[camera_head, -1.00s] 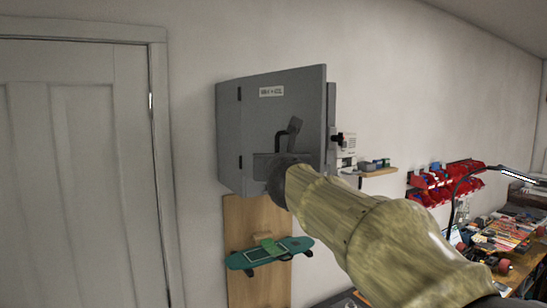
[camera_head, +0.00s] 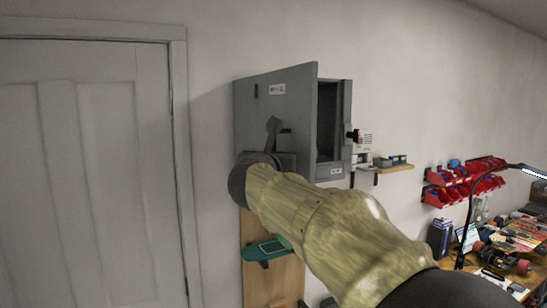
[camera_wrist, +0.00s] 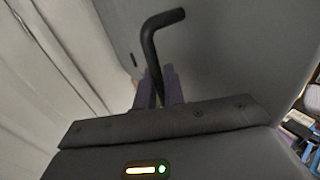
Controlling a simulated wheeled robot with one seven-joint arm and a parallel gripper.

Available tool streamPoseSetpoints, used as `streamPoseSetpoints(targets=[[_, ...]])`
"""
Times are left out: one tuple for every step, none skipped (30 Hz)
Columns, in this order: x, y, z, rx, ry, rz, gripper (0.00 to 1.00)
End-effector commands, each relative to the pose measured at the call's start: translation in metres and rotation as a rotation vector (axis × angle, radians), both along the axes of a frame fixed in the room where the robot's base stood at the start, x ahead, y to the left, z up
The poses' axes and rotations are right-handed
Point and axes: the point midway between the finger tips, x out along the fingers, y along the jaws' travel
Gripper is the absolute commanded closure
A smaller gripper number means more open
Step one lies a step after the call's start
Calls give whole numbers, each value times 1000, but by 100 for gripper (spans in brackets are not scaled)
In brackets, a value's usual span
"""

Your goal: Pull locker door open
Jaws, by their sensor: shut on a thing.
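The grey wall locker (camera_head: 346,125) hangs in the middle of the head view. Its door (camera_head: 300,112) stands partly open, swung out to the left, and a dark strip of the interior shows at its right. The door's flat face also fills the upper right of the wrist view (camera_wrist: 225,60). My gripper (camera_wrist: 158,88) is shut on the black bent handle (camera_wrist: 150,40), whose free end sticks up beyond the fingers. In the head view my wrist covers the lower left of the door. The rest of the interior is hidden by the door.
A white panelled room door (camera_head: 90,170) is at the left. A teal skateboard (camera_head: 258,249) hangs on a wooden board (camera_head: 275,280) below the locker. A small shelf (camera_head: 393,167), red bins (camera_head: 465,180) and a cluttered workbench (camera_head: 500,255) are to the right.

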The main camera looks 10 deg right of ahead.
Motion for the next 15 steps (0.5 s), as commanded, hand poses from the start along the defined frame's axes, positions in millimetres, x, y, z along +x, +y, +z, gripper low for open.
streamPoseSetpoints(targets=[[0, 0, 2, -2, -3, 0, 100], [0, 0, 2, -2, -3, 0, 100], [0, 0, 2, -2, -3, 0, 100], [0, 0, 2, -3, -4, 0, 87], [0, 0, 2, -2, -3, 0, 82], [0, 0, 2, -2, -3, 0, 75], [0, 0, 2, -2, -3, 1, 75], [0, 0, 2, -2, -3, 1, 75], [0, 0, 2, -2, -2, 1, 75], [0, 0, 2, -1, -3, 1, 75], [0, 0, 2, -1, -3, 1, 75], [0, 0, 1, -1, -2, 1, 75], [0, 0, 1, -1, -2, 2, 75], [0, 0, 1, -1, -2, 2, 75], [-1, 1, 1, -1, -2, 2, 75]])
